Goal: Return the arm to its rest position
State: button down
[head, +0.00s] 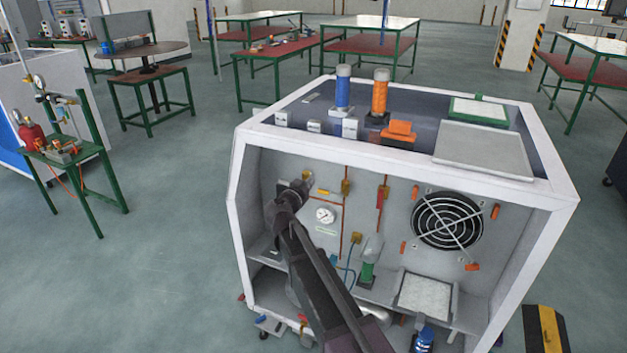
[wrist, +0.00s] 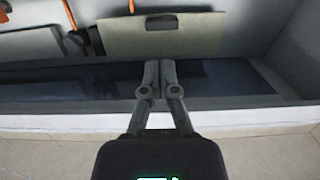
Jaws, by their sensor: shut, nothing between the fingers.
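My gripper (wrist: 160,66) shows in the wrist view with its two fingers together and nothing between them. Beyond the fingertips are a dark recessed strip (wrist: 225,82) and a beige panel (wrist: 190,38) with a dark slot; I cannot tell if the fingers touch anything. In the head view my arm reaches up from the bottom edge across the open front of the white-framed generator cabinet (head: 240,205). Its far end is by the cabinet's left inner part, left of the round gauge (head: 325,215). The fingers cannot be made out there.
The cabinet holds a fan grille (head: 447,220), a green-based bottle (head: 369,262) and a white-topped tray (head: 425,296). Blue (head: 343,90) and orange (head: 380,92) cylinders stand on top. A green stand (head: 65,155) is at left. Open floor (head: 165,230) lies between.

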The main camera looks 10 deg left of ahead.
dwell(0.4)
jog(key=s+d+f+m+g+h+p, duration=0.1)
jog(key=s+d+f+g+h+p, duration=0.2)
jog(key=d, duration=1)
jog(key=s+d+f+g, duration=0.3)
jog(key=s+d+g, duration=0.2)
jog(key=d, duration=0.7)
jog(key=s+d+f+n+g+y+p, duration=0.1)
jog(key=s+d+g+y+p, duration=0.1)
jog(key=s, duration=0.7)
jog(key=s+d+f+n+g+y+p, duration=0.2)
jog(key=s+d+g+y, duration=0.2)
jog(key=s+d, duration=0.5)
jog(key=shift+s+d+f+g, duration=0.3)
jog(key=shift+s+g, duration=0.2)
jog(key=shift+g, duration=0.7)
jog(key=shift+a, duration=0.15)
